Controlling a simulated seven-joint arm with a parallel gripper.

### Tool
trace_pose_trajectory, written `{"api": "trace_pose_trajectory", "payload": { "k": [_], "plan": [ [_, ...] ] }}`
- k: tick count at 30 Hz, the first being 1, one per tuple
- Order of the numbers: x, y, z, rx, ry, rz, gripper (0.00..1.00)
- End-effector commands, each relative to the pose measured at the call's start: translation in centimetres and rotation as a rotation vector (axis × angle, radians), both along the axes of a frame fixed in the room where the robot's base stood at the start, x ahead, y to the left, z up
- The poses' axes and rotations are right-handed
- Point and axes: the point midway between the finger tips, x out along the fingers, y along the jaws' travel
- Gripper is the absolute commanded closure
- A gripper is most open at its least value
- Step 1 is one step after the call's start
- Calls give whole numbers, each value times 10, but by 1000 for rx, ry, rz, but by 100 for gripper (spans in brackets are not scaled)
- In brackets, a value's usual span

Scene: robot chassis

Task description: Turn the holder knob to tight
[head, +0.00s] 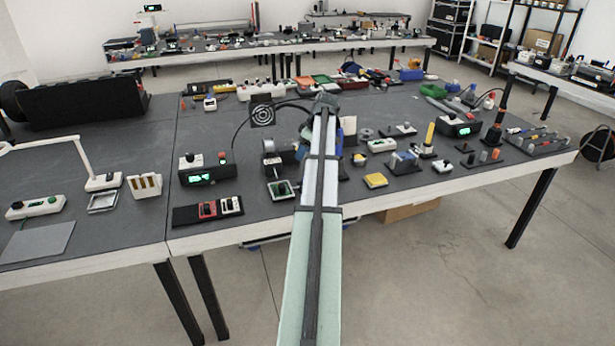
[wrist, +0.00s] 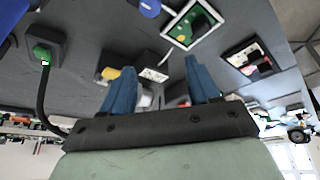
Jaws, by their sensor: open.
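My gripper (wrist: 162,78) shows in the wrist view with two blue fingers spread apart and nothing held between them. In the head view my arm reaches over the middle of the bench and hides most of the gripper. I cannot tell for sure which part is the holder knob. A green board in a pale frame (wrist: 193,25) with a dark raised part lies beyond the fingers in the wrist view. A similar framed green piece (head: 281,188) lies just left of my arm in the head view. Any tight marking is too small to read.
The workbench (head: 230,240) is crowded with small devices. A black strip with red and white blocks (head: 207,210) lies near its front edge. A yellow block (head: 376,180) lies right of my arm. A green-topped black box (wrist: 45,50) with a cable shows at left in the wrist view.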

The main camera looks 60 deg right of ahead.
Motion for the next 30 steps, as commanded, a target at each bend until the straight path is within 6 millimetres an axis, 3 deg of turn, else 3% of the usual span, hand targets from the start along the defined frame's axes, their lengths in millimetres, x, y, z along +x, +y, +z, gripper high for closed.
{"api": "trace_pose_trajectory", "payload": {
  "k": [1, 3, 9, 14, 30],
  "plan": [
    [-18, -5, 3, 12, 4, -10, 40],
    [-35, -8, 5, 25, 7, -17, 40],
    [-57, -11, 6, 44, 13, -23, 40],
    [-53, -11, -5, 46, 13, -22, 40],
    [-18, -11, -89, 46, 14, -23, 40]
  ]
}}
